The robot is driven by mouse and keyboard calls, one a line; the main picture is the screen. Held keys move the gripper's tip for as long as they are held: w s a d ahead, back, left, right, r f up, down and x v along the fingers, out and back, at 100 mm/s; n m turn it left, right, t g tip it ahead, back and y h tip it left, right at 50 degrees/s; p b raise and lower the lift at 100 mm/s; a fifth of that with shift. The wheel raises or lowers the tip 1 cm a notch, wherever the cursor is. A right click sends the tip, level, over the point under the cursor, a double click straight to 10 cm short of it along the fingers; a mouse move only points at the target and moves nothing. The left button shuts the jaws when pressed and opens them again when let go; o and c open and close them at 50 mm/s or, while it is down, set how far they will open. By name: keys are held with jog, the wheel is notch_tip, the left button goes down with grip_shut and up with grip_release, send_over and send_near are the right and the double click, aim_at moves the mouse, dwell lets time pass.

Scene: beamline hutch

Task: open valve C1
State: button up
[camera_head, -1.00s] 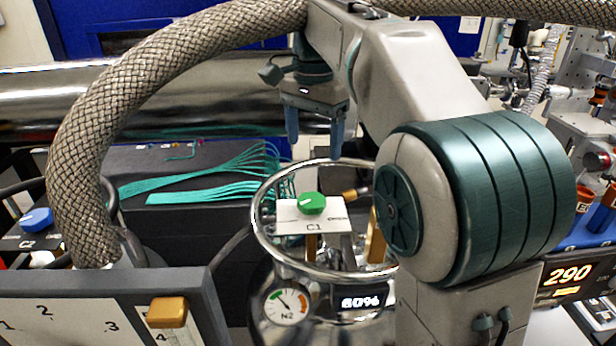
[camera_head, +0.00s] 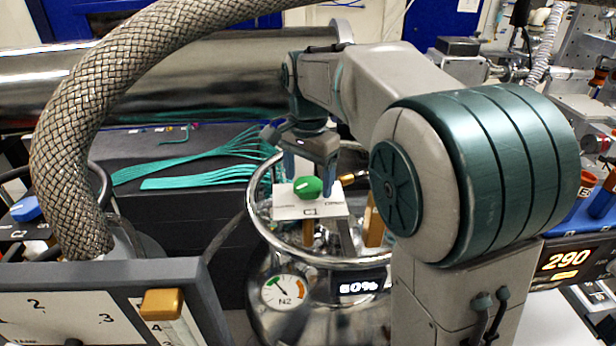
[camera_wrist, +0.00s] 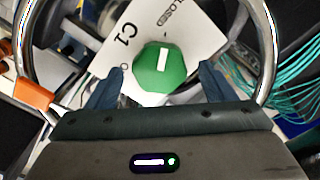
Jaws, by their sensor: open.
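Valve C1 is a green knob (camera_head: 308,187) with a white pointer mark, on a white plate (camera_head: 290,209) labelled C1 above a steel dewar. In the wrist view the green knob (camera_wrist: 162,68) lies between and just beyond my fingertips, and the plate (camera_wrist: 118,62) shows "CLOSED" at one end. The white mark runs nearly upright in that view. My gripper (camera_head: 309,184) is open, pointing down with its fingers on either side of the knob. In the wrist view my gripper (camera_wrist: 160,80) shows a finger at each side; I cannot tell whether either touches the knob.
A steel ring rail (camera_head: 290,248) surrounds the plate. The dewar has an N2 gauge (camera_head: 284,293) and a display (camera_head: 360,287). A blue knob (camera_head: 26,209) marked C2 stands at left. Teal cables (camera_head: 215,172) lie on a black box behind.

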jog(key=shift+f, duration=0.4)
jog(key=c, duration=1)
